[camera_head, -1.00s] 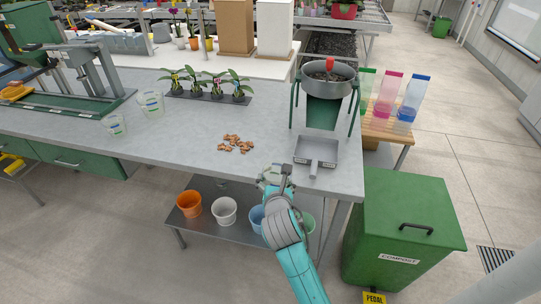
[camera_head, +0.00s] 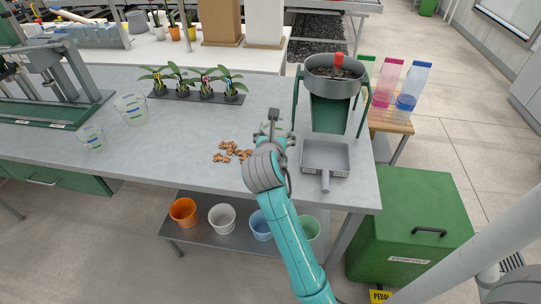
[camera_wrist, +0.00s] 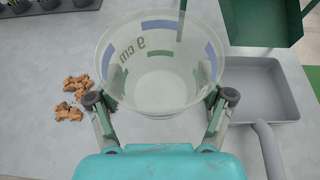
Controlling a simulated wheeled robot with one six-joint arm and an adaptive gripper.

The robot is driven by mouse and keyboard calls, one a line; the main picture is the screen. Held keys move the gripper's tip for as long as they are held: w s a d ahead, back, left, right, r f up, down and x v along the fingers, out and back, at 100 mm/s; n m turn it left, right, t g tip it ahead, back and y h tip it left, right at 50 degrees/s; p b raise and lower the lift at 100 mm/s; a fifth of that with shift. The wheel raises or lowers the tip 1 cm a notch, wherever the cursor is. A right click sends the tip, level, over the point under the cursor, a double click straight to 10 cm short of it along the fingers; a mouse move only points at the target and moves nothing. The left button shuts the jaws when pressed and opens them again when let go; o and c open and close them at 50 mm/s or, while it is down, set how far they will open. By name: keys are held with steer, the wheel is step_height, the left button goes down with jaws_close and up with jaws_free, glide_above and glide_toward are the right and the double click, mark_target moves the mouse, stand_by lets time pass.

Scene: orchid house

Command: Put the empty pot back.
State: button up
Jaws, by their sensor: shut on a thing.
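A clear empty pot marked "9 cm" (camera_wrist: 160,75), with blue and green bands, fills the middle of the wrist view. My gripper (camera_wrist: 161,97) is shut on it, with one finger at each side of its wall. In the head view my gripper (camera_head: 277,138) is over the front part of the grey bench (camera_head: 210,133), and it largely hides the pot. I cannot tell whether the pot touches the bench. Two other clear pots, a larger one (camera_head: 131,108) and a smaller one (camera_head: 92,138), stand at the left of the bench.
Bark pieces (camera_head: 232,152) lie just left of my gripper. A grey scoop tray (camera_head: 325,157) and a green stand with a sieve (camera_head: 333,78) are at its right. Small orchids (camera_head: 205,88) stand behind. Coloured pots, one orange (camera_head: 183,212), sit on the lower shelf. A compost bin (camera_head: 410,230) stands right.

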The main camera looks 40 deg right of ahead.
steer(key=shift+f, duration=4.4)
steer(key=shift+f, duration=0.15)
steer(key=o, duration=1.1)
steer(key=shift+c, duration=0.2)
steer(key=v, duration=1.2)
steer(key=shift+s, duration=0.1)
